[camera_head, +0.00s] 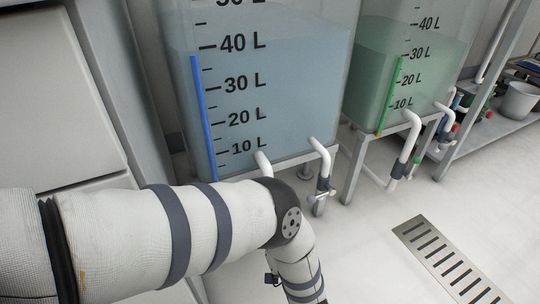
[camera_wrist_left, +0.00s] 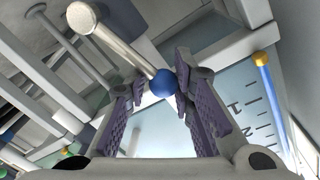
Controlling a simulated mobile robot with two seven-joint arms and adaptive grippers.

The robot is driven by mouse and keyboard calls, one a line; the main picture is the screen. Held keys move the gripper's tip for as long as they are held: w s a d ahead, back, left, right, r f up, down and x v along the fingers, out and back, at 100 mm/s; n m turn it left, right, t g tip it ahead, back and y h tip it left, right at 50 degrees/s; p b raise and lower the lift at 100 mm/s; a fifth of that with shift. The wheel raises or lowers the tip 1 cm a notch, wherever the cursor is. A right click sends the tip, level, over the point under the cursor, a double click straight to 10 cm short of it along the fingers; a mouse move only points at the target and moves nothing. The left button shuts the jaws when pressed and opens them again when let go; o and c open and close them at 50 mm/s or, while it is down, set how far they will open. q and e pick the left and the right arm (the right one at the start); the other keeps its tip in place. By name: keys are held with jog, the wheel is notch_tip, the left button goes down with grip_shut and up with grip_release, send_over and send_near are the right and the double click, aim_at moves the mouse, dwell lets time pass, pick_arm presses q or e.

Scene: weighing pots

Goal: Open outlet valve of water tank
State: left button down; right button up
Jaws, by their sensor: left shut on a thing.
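The blue-tinted water tank (camera_head: 285,100) stands on a metal stand, with a blue level strip near 40 L. Its right white pipe (camera_head: 325,162) bends down to a dark fitting with a small handle (camera_head: 323,187). A second white pipe (camera_head: 264,164) goes down behind my left arm. In the left wrist view a pale rod ends in a blue ball (camera_wrist_left: 163,83). My left gripper (camera_wrist_left: 158,82), with purple-grey pads, is shut on this ball-ended handle. The gripper itself is below the head view. My right gripper is in neither view.
A green-tinted tank (camera_head: 400,70) with its own pipes stands to the right.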

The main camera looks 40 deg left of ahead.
pick_arm(q)
jog(key=shift+s+d+f+h, duration=0.3)
jog(key=shift+s+f, duration=0.1)
jog(key=shift+f, duration=0.3)
jog(key=c, duration=1)
grip_release()
jog(key=shift+w+f, duration=0.1)
jog(key=shift+o, duration=0.6)
jog(key=shift+w+a+r, duration=0.1)
jog(key=shift+a+r, duration=0.05)
jog(key=shift+r, duration=0.05)
jog(key=f+v, duration=0.1)
jog(key=v, duration=1.1)
jog(key=shift+r, duration=0.45)
